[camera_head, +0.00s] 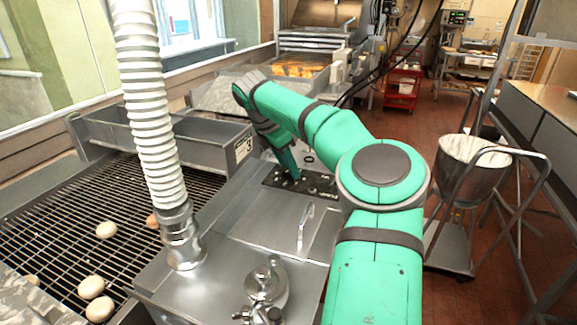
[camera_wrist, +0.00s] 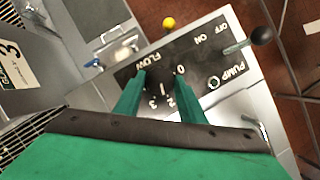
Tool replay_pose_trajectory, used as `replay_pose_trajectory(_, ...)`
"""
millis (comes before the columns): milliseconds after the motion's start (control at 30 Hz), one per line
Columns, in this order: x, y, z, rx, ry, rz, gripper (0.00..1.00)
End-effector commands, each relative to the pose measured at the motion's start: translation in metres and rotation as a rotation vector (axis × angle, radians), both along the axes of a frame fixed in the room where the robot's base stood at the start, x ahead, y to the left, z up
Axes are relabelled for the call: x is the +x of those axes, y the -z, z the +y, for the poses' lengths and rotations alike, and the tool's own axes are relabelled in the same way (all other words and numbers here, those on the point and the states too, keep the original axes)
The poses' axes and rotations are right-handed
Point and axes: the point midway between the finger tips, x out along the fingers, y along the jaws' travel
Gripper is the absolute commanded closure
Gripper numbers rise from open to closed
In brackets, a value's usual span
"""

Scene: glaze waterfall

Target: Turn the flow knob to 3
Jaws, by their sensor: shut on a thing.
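The flow knob sits on a black control panel (camera_wrist: 200,60) marked FLOW, with the numbers 0, 1, 2 and 3 around it. My gripper (camera_wrist: 160,86) has its two green fingers on either side of the knob and is shut on it.
A pump lever with a black ball (camera_wrist: 262,35) stands beside the OFF and ON marks. A yellow knob (camera_wrist: 168,22) is at the panel's edge. A white ribbed hose (camera_head: 150,100) rises left of the arm, near a wire grate (camera_head: 60,225) with several doughnuts.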

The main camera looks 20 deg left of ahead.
Motion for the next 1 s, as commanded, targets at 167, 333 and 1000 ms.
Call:
replay_pose_trajectory(167, 0.0006, 0.0015, 0.0016, -0.001, 0.163, 0.003, 0.86)
replay_pose_trajectory(333, 0.0011, 0.0017, 0.0025, -0.001, 0.299, 0.004, 0.86)
replay_pose_trajectory(1000, 0.0026, 0.0027, 0.0018, -0.002, 0.533, 0.005, 0.86)
